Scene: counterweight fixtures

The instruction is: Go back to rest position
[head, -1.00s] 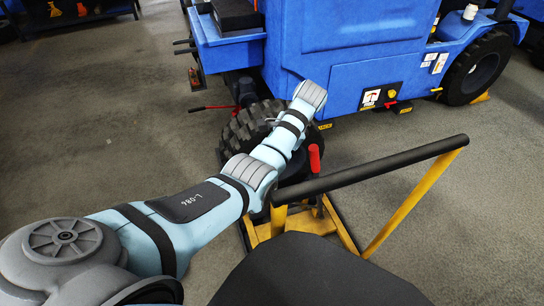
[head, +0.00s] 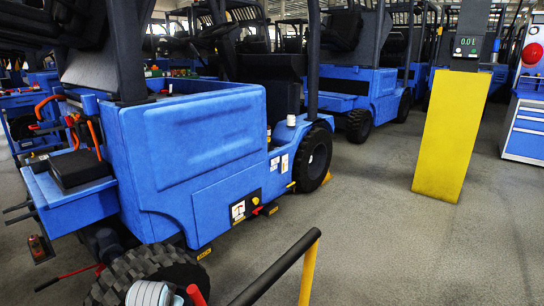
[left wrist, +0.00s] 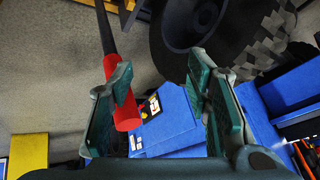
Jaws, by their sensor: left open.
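In the left wrist view my left gripper (left wrist: 160,70) is open, its two green-lined fingers spread apart. A red grip (left wrist: 125,108) on the end of a black bar shows close to the left finger; I cannot tell whether they touch. No object is clamped between the fingers. In the head view only a pale piece of my arm (head: 152,293) shows at the bottom, in front of a tire. The left gripper is out of the head view. My right gripper is in neither view.
A blue forklift (head: 190,140) stands at left, its black tire (head: 125,270) at the bottom edge. A black push bar (head: 275,268) on a yellow frame (head: 308,275) is nearby. A yellow pillar (head: 452,130) and blue cabinet (head: 525,130) stand right. Floor between is clear.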

